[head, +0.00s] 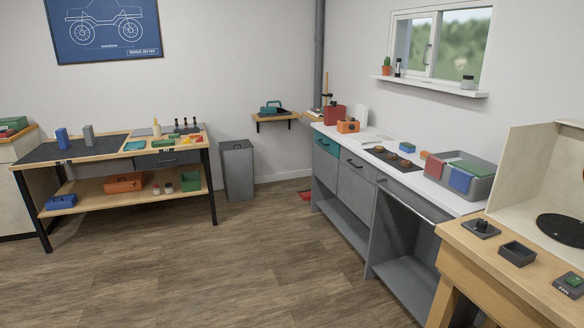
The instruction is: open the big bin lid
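The big bin (238,174) is a tall dark grey box standing on the floor near the room's far corner. It is between the workbench on the left and the counter on the right. Its lid (236,145) lies flat on top and looks closed. A small dark detail shows on the lid, too small to make out. Neither of my grippers is in the head view.
A workbench (88,150) with tools stands left of the bin. A small wall shelf (276,119) hangs right of it. A long counter (464,205) with drawers runs along the right. A red item (305,195) lies on the floor by the counter. The wooden floor (215,265) before the bin is clear.

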